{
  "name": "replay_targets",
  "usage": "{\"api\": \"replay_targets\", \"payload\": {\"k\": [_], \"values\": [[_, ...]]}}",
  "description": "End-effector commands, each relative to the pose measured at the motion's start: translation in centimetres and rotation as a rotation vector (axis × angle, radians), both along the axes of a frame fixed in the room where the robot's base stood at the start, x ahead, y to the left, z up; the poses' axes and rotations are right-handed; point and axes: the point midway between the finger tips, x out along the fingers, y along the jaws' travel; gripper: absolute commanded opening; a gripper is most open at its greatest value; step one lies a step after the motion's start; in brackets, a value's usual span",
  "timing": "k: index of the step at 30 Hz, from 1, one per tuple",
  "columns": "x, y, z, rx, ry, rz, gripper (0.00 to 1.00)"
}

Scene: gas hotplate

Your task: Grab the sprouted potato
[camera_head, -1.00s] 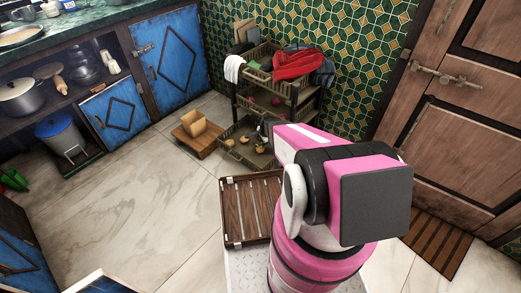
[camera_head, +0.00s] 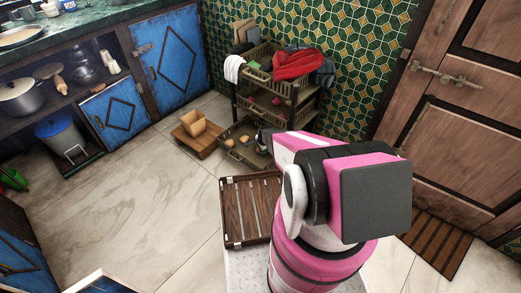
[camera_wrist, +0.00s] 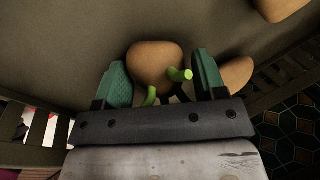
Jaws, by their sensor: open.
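The sprouted potato (camera_wrist: 154,62), brown with green sprouts, lies in the bottom crate (camera_head: 238,160) of the rack. In the wrist view it sits between the two green-padded fingers of my gripper (camera_wrist: 161,70). The gripper is open, with one finger on each side of the potato. I cannot tell whether either finger touches it. In the head view my gripper (camera_head: 263,138) is at the bottom crate, partly hidden by my arm. I cannot tell there which potato is the sprouted one.
Another potato (camera_wrist: 237,74) lies just right of the right finger, and one more (camera_wrist: 282,8) is at the top right. Slatted crate walls (camera_wrist: 285,80) stand on both sides. Upper crates (camera_head: 270,97) hang above. A wooden stool with a box (camera_head: 194,127) stands left of the rack.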

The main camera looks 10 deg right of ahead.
Motion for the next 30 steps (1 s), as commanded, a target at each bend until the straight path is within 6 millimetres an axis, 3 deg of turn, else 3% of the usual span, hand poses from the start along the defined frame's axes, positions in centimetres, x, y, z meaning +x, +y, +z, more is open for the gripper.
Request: {"api": "replay_targets", "payload": {"k": [1, 2, 5, 19, 26, 30], "values": [[0.0, 0.0, 0.0, 0.000, 0.000, 0.000, 0.64], [0.0, 0.0, 0.0, 0.000, 0.000, 0.000, 0.58], [0.0, 0.0, 0.0, 0.000, 0.000, 0.000, 0.27], [-0.1, 0.0, 0.9, -0.001, 0.000, 0.000, 0.27], [-0.2, 0.0, 4.1, -0.002, -0.001, -0.001, 0.27], [-1.8, 2.4, 6.0, -0.002, 0.000, 0.004, 0.27]]}}
